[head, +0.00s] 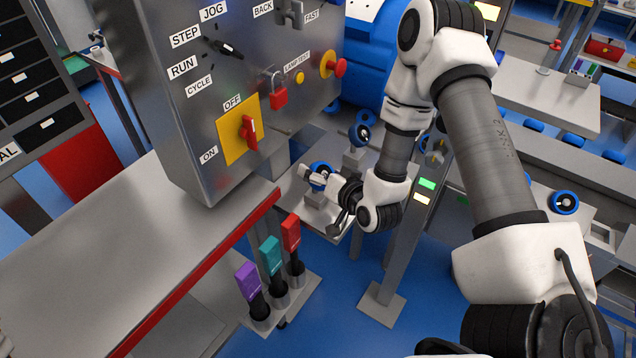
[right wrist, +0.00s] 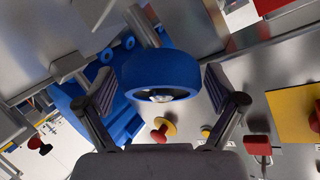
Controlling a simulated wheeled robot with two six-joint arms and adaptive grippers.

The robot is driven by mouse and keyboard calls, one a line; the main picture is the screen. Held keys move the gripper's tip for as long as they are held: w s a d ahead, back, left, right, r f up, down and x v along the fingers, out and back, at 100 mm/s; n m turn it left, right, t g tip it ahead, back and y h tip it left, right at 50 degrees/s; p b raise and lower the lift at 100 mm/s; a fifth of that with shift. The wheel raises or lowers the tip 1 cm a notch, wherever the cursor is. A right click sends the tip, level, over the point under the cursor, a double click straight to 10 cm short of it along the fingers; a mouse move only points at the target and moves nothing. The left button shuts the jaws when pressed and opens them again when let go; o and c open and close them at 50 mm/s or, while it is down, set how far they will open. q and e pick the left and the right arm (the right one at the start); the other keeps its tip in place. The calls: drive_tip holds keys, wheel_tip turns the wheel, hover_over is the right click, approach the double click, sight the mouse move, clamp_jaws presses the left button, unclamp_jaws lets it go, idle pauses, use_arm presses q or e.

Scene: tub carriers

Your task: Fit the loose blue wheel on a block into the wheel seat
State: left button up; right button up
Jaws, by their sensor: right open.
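A blue wheel (head: 320,170) with a dark inner face and a pale hub is beside a small grey block (head: 318,203) on a metal table. My right gripper (head: 325,184) is at this wheel, partly covering it and the block. In the right wrist view the wheel (right wrist: 160,72) sits between the two spread fingers of the right gripper (right wrist: 161,90), with a gap on each side. The gripper is open. A second blue wheel (head: 364,131) is on a grey stand just behind. I cannot make out the wheel seat clearly. My left gripper is not in view.
A tall grey control cabinet (head: 185,120) with knobs and a red switch stands close on the left. Purple, teal and red handles (head: 270,256) stand in front of the table. A grey post (head: 395,265) rises beside my right forearm. Another blue wheel (head: 565,202) is at right.

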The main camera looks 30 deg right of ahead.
drive_tip(key=shift+w, duration=0.15)
drive_tip(key=shift+r, duration=0.1)
drive_tip(key=shift+s, duration=0.3)
drive_tip(key=shift+c, duration=1)
drive_tip(key=c, duration=1.5)
drive_tip(key=shift+w+r, duration=0.1)
